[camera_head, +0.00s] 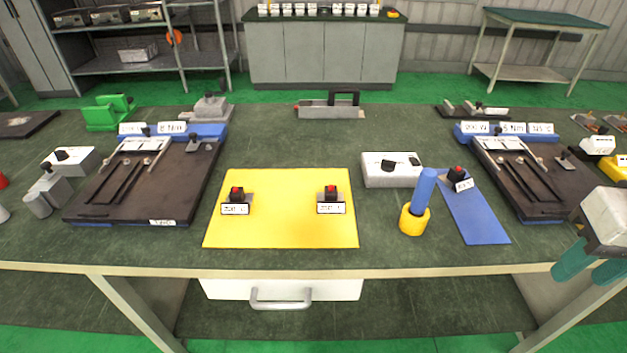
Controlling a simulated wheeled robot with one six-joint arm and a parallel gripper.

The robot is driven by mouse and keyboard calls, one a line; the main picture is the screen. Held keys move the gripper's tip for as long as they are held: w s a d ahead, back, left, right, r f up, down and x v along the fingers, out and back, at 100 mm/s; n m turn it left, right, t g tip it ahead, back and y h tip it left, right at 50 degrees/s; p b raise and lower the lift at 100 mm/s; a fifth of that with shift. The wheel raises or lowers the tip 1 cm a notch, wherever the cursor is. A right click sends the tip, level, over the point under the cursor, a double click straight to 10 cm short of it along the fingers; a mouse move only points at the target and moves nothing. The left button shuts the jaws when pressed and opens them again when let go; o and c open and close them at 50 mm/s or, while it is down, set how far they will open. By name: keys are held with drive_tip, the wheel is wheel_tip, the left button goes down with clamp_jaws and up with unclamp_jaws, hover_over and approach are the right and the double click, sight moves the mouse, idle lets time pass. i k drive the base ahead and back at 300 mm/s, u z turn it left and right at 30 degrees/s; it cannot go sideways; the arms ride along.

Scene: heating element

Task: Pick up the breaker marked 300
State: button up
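Two small dark breakers with red buttons and white labels are on the yellow mat (283,225): a left breaker (236,195) and a right breaker (331,193). A third similar breaker (457,175) is at the far end of the blue mat (478,218). The labels are too small to read surely, so I cannot tell which is marked 300. My gripper (590,267), with teal fingers, hangs at the right by the table's front edge, well away from the breakers. Its fingers look apart with nothing between them.
A blue-handled tool in a yellow base (413,219) stands between the mats. A white box with a black knob (391,169) is behind it. Dark heating-element fixtures stand left (195,185) and right (545,190). The table in front of the yellow mat is clear.

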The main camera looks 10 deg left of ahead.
sight(240, 202)
drive_tip(key=z, duration=2.9)
drive_tip(key=k, duration=2.9)
drive_tip(key=u, duration=1.5)
